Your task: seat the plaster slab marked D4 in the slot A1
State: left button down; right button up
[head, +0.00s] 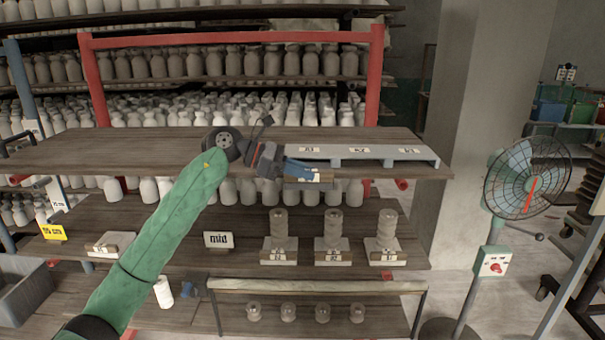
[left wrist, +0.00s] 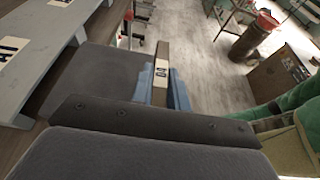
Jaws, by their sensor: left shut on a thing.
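My left gripper (head: 300,172), with blue fingers, is shut on a small pale plaster slab (head: 317,178) at the front edge of the upper shelf. In the left wrist view the slab (left wrist: 162,60) stands between the blue fingers, with a dark-lettered label facing the camera; I cannot read it for sure. The grey slotted rack (head: 437,160) lies on the upper shelf, just behind and right of the gripper, with several white labels too small to read surely. It also shows at the left of the left wrist view (left wrist: 62,28), apart from the slab. My right gripper is out of view.
On the shelf below, three labelled blocks (head: 279,256) carry ribbed clay stacks, beside a "mid" sign (head: 218,240) and another labelled slab (head: 107,244). A red frame (head: 97,85) and bottle rows stand behind. A fan (head: 527,180) stands right. The upper shelf's left (head: 90,153) is clear.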

pick_arm(q)
jog(key=shift+b, duration=0.5)
dwell(0.7)
jog(key=shift+w+b, duration=0.85)
jog(key=shift+w, duration=1.95)
dwell(0.3)
jog(key=shift+w+b, duration=0.65)
jog(key=shift+w, duration=2.05)
jog(key=c, duration=1.3)
grip_release()
